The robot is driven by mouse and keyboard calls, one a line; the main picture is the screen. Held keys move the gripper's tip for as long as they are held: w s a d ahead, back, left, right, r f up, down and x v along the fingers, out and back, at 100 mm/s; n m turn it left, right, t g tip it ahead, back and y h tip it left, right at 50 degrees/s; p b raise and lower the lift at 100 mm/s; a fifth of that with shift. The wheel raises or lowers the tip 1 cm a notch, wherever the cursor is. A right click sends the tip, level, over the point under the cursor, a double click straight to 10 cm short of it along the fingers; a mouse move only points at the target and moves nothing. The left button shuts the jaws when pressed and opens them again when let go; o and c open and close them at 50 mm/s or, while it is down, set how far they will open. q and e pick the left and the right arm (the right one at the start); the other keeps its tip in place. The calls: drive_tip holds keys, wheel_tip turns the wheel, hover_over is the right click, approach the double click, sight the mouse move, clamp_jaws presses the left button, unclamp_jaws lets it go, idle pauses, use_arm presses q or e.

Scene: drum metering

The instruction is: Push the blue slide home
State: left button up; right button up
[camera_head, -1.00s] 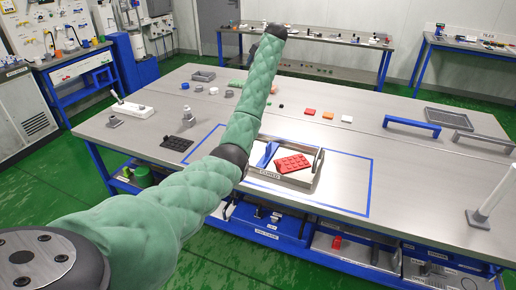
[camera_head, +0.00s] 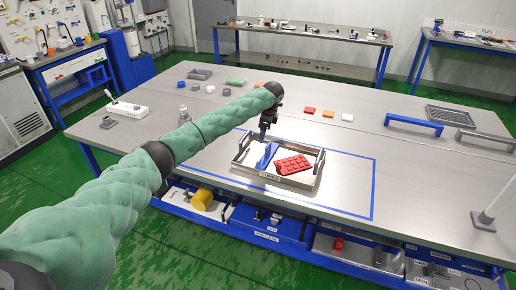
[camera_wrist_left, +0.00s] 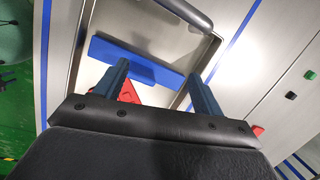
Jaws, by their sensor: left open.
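The blue slide (camera_head: 264,155) lies in the left part of a metal tray (camera_head: 318,178) on the table. In the left wrist view the blue slide (camera_wrist_left: 135,62) is a long flat bar lying across the tray. A red studded plate (camera_head: 294,164) lies to its right in the tray, and a corner of the red plate (camera_wrist_left: 128,92) shows between my fingers in the wrist view. My left gripper (camera_head: 266,134) is above the tray's back left part, pointing down. Its fingers are apart and empty, with tips near the slide; contact cannot be told. My right gripper is out of view.
The tray has raised handles, one at the right (camera_head: 319,160). A blue outline (camera_head: 374,190) marks the table around it. Small coloured blocks (camera_head: 309,110) lie behind. A blue handle bar (camera_head: 412,124) stands at the right.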

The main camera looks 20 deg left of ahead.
sight(269, 145)
use_arm(q)
drive_tip(key=shift+s+d+f+m+g+h, duration=0.2)
drive_tip(key=shift+s+d+m+h, duration=0.15)
drive_tip(key=shift+d+m+h, duration=0.25)
drive_tip(key=shift+s+d+f+m+g+h, duration=0.1)
drive_tip(key=shift+s+d+m+g+h, duration=0.15)
drive_tip(key=shift+d+m+h, duration=0.3)
drive_tip(key=shift+d+r+m, duration=0.15)
drive_tip(key=shift+d+m, duration=0.05)
drive_tip(key=shift+m, duration=0.05)
drive_tip(key=shift+f+p, duration=1.45)
drive_tip(key=shift+f, duration=2.5)
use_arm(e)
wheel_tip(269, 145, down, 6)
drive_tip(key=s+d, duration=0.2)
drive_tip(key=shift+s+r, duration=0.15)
use_arm(q)
drive_tip(key=c, duration=1.3)
drive_tip(key=shift+d, duration=0.3)
drive_tip(key=shift+c, duration=0.4)
drive_tip(key=shift+d, duration=0.25)
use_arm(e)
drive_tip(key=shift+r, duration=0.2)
